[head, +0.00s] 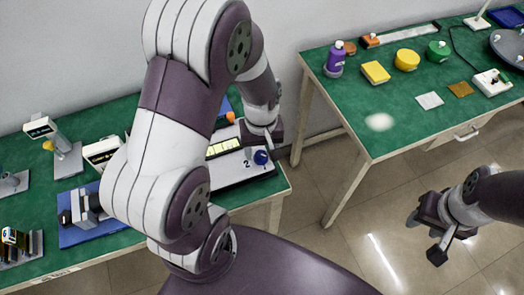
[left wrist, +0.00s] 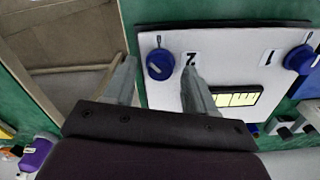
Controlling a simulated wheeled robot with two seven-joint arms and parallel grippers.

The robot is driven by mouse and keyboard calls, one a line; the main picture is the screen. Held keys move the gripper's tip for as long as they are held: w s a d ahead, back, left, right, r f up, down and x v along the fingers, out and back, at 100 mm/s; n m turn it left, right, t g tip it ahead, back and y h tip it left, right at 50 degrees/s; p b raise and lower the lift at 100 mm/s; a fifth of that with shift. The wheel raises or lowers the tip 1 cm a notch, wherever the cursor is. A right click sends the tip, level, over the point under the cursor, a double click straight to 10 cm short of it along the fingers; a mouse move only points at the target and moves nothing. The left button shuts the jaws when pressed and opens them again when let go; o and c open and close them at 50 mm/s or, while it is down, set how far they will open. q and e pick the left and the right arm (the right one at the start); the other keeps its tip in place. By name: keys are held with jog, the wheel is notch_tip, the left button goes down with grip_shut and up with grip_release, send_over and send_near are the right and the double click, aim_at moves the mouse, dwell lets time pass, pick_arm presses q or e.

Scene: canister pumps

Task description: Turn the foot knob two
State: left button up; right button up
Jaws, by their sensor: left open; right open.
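The white panel (head: 232,172) lies on the left green table. A blue knob (head: 261,157) with the mark 2 beside it is at the panel's right end; it also shows in the left wrist view (left wrist: 158,65). A second blue knob (left wrist: 299,60) sits by the mark 1. My left gripper (left wrist: 158,64) is open, pointing down over knob two. In the left wrist view the knob lies between the fingertips; I cannot tell whether they touch it. My right gripper (head: 425,238) is open and empty, above the floor at the right.
A display window (left wrist: 237,98) is in the panel. A blue mat (head: 75,235) and small devices lie further left, partly behind my arm. The right table (head: 400,130) holds a purple bottle (head: 335,60), a yellow block (head: 375,72) and other items. A floor gap separates the tables.

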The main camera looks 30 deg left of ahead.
pick_arm(q)
jog(key=shift+s+f, duration=0.1)
jog(key=shift+f, duration=0.55)
grip_shut()
jog(key=m+p, duration=0.2)
jog(key=m, duration=0.1)
jog(key=shift+r, duration=0.2)
jog(key=m+p, duration=0.2)
jog(key=m, duration=0.3)
jog(key=shift+a+f, duration=0.1)
jog(key=shift+a, duration=0.05)
jog(key=shift+p, duration=0.35)
